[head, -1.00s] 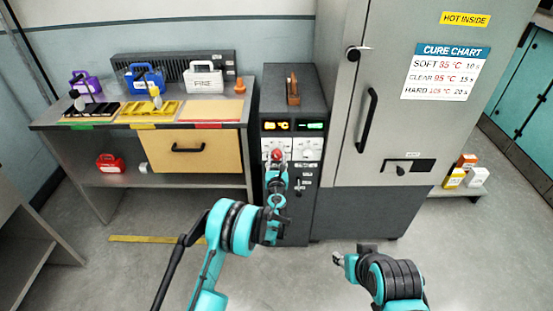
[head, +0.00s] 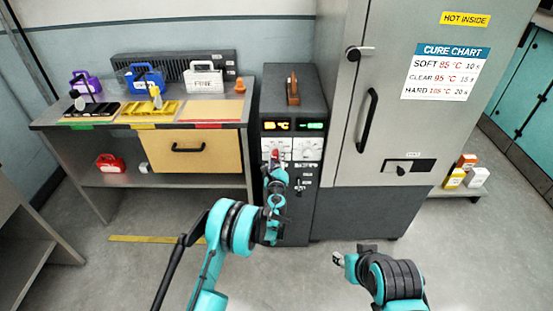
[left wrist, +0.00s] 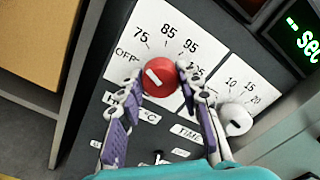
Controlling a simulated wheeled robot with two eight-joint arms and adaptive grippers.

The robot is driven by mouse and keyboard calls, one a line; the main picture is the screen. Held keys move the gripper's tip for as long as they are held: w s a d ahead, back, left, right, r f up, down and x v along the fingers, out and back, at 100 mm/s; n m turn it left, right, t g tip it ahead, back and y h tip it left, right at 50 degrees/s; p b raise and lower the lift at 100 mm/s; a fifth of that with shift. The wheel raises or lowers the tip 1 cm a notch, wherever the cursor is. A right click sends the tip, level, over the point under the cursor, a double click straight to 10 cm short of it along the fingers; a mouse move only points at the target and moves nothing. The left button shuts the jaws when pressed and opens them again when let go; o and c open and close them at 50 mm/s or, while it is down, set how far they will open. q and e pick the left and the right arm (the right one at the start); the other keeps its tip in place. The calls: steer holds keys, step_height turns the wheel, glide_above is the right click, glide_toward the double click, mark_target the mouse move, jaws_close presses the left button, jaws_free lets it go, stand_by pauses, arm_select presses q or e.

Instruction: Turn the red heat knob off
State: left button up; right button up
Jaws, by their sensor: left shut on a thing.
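The red heat knob (left wrist: 160,77) sits on a white dial marked OFF, 75, 85, 95 and 105 in the left wrist view. Its white pointer line slants up and left, toward the OFF side. My left gripper (left wrist: 161,84) is shut on the knob, with one purple-padded finger on each side. In the head view the knob (head: 275,154) shows small on the front of the dark control unit (head: 292,100), with my left gripper (head: 276,165) at it. My right gripper (head: 339,258) hangs low in front of the grey cabinet, away from the unit.
A white time knob (left wrist: 235,120) is close to the right finger. An orange display (head: 277,126) and a green display (head: 311,126) sit above the dials. A bench (head: 60,122) with coloured cases stands left; the grey cabinet (head: 347,150) stands right. The floor in front is clear.

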arm_select(q)
steer(key=n, duration=0.6)
stand_by(0.6)
steer(key=o, duration=1.2)
steer(key=shift+c, duration=0.2)
steer(key=s, duration=1.2)
